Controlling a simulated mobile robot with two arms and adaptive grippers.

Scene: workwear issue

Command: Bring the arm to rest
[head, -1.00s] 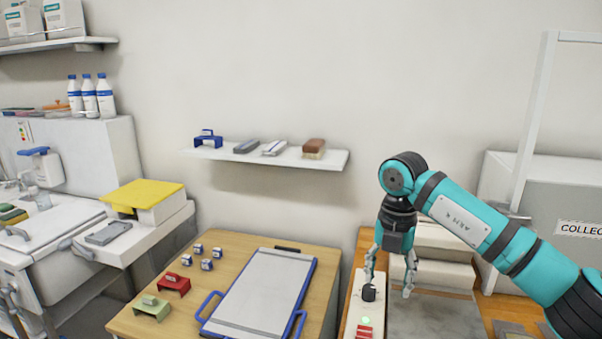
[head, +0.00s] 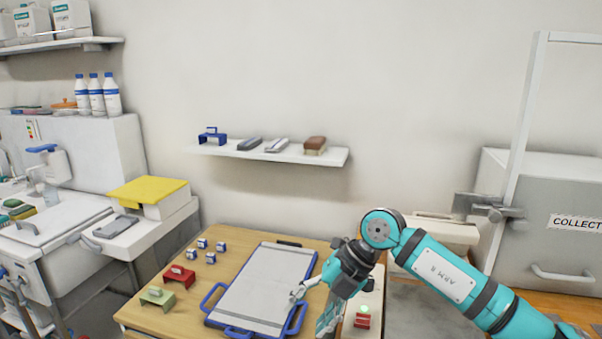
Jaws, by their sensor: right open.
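My right arm, teal with black joints, comes in from the lower right. Its gripper (head: 308,309) is open with nothing between the fingers. It is angled down and left over the right edge of the blue-handled white board (head: 260,285), between the board and the narrow white panel. I cannot tell whether a fingertip touches the board. My left gripper is not in view.
The wooden table (head: 150,321) also holds a red block (head: 179,276), a green block (head: 157,297) and several small blue-white cubes. The white panel bears a red switch (head: 362,320). A wall shelf (head: 270,153) and a grey COLLECT cabinet (head: 560,245) stand behind.

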